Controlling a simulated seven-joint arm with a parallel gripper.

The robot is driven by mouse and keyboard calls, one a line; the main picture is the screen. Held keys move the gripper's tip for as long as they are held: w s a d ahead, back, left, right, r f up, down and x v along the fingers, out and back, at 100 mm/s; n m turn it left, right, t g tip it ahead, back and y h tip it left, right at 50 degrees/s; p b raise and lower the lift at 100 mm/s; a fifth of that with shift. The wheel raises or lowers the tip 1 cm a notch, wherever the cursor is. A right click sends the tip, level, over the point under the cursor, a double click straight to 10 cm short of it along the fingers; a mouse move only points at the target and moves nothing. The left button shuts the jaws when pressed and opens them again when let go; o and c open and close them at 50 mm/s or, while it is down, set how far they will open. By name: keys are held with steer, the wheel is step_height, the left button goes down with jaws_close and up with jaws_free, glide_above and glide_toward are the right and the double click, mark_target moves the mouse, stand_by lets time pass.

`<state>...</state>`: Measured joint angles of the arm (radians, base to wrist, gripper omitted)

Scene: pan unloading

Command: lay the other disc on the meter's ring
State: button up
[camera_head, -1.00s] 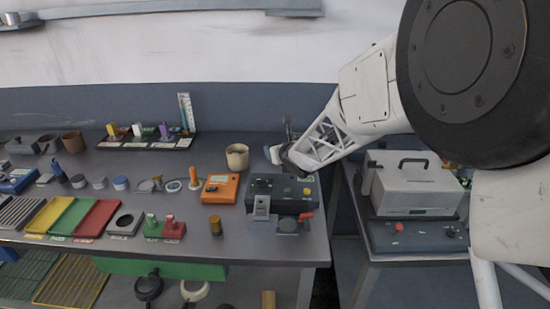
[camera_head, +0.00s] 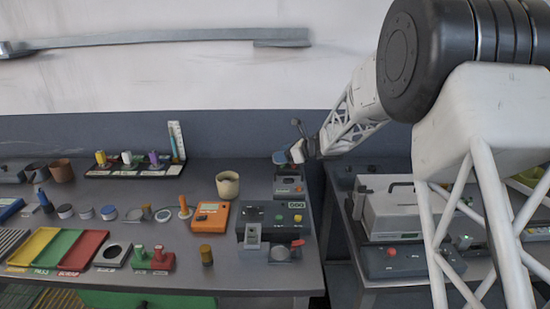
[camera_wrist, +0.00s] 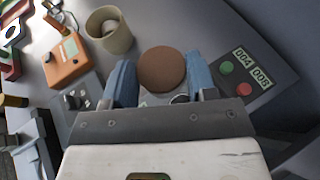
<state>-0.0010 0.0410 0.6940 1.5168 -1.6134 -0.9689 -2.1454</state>
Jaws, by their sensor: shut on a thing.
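My gripper (camera_wrist: 161,82) has its two blue fingers on either side of a brown disc (camera_wrist: 161,68) in the wrist view, shut on it. The meter shows in the head view (camera_head: 289,187) at the back right of the bench. My gripper (camera_head: 284,157) is at its far side there. The meter's ring is mostly hidden under the disc and fingers. I cannot tell whether the disc touches it.
A cream cup (camera_head: 228,184) and an orange box (camera_head: 212,215) stand left of the meter. A dark control box (camera_head: 272,217) sits in front. To the right, past a gap, a second table holds a pale case (camera_head: 392,208).

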mark_target(293, 182)
steer(key=shift+w+d+f+n+g+y, duration=0.15)
steer(key=shift+d+n+g, duration=0.15)
steer(key=shift+d, duration=0.3)
steer(key=shift+w+d+f+n+g+y, duration=0.1)
steer(key=shift+d+n+g, duration=0.2)
steer(key=shift+d, duration=0.35)
steer(key=shift+w+d+f+n+g+y, duration=0.15)
steer(key=shift+d+n+g, duration=0.15)
steer(key=shift+d, duration=0.3)
steer(key=shift+s, duration=0.1)
steer(key=shift+f, duration=0.15)
steer(key=shift+f, duration=3.25)
steer(key=shift+f, duration=0.6)
steer(key=o, duration=1.1)
steer(key=shift+c, duration=0.2)
steer(key=shift+d, duration=0.15)
steer(key=v, duration=0.7)
steer(key=shift+d, duration=0.2)
